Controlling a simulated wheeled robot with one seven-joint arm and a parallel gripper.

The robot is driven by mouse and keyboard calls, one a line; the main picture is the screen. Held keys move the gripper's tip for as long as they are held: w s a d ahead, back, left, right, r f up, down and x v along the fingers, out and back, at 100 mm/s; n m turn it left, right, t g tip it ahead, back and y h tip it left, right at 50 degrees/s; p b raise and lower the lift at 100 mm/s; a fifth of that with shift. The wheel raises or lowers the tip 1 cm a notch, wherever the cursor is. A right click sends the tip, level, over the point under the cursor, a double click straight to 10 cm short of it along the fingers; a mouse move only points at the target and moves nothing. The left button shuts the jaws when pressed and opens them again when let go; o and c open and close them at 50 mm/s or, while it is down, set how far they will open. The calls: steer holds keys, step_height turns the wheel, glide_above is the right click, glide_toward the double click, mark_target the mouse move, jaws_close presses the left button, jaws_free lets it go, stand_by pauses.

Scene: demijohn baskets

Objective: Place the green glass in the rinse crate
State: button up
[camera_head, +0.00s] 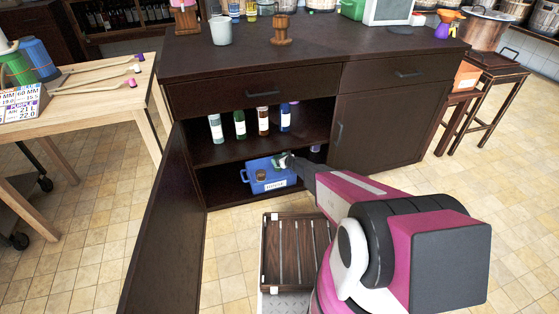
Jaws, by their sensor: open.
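The blue crate (252,181) with a white label on its front stands on the cabinet's bottom shelf. The label is too small to read for sure. A small brown cup-like thing (261,174) shows inside it at the left. My gripper (281,161) reaches over the crate's right part, its jaws open. A small pale greenish thing (280,165) shows at the fingertips, perhaps the green glass. I cannot tell whether it rests in the crate or touches the fingers.
The open cabinet door (160,215) stands left of the opening. Several bottles (240,123) stand on the shelf above the crate. A slatted wooden rack (284,252) lies in front, by my arm. A wooden table (105,90) stands at left; tiled floor is free between.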

steer(key=v, duration=1.2)
steer(key=shift+r, duration=0.2)
